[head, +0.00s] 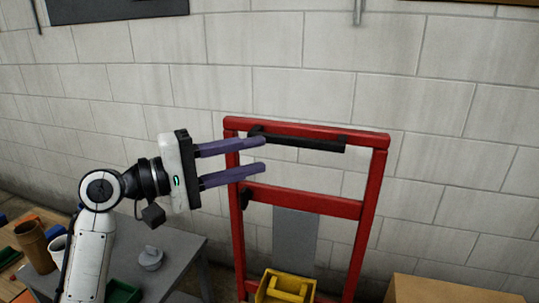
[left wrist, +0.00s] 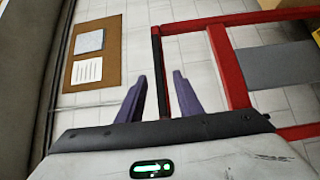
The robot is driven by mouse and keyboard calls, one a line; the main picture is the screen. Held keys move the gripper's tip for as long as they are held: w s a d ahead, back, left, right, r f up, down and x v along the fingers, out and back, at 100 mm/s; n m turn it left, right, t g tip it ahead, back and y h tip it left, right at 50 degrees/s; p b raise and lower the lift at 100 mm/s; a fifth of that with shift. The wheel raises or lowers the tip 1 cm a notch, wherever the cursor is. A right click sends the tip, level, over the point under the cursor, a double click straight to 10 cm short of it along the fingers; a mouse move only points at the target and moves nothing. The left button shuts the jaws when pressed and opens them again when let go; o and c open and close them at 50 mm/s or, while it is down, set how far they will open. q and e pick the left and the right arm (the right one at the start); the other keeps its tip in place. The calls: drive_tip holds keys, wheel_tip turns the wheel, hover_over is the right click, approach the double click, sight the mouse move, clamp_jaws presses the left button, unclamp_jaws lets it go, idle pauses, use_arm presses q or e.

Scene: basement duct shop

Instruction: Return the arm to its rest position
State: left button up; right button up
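My left gripper (head: 264,154) is raised in front of the red frame (head: 374,190), with its two purple fingers apart and nothing between them in the head view. Its fingertips appear close to the black handle bar (head: 310,144) at the top of the frame; whether they touch it cannot be told. My right gripper is in neither view.
A grey table (head: 185,254) stands at lower left with a grey lidded item (head: 150,258), a green tray (head: 122,292) and a brown cup (head: 34,246). A yellow bin (head: 286,287) is low in the frame. A cardboard box (head: 450,292) is at lower right. A block wall stands behind.

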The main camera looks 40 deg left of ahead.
use_arm(q)
drive_tip(key=shift+s+a, duration=0.15)
drive_tip(key=shift+s, duration=0.25)
drive_tip(key=d+f+m+g+y, duration=0.2)
drive_tip(key=f+y, duration=0.1)
drive_tip(key=f, duration=1.4)
drive_tip(key=d+f+m+g+y, duration=0.2)
drive_tip(key=f+m+y, duration=0.1)
drive_tip(key=f, duration=1.4)
drive_tip(key=s+d+f+m+g, duration=0.3)
drive_tip(key=s+d+f+m, duration=0.6)
drive_tip(key=s+d+f, duration=0.4)
drive_tip(key=s+f, duration=0.3)
drive_tip(key=shift+s+f, duration=0.15)
drive_tip(key=shift+s, duration=0.05)
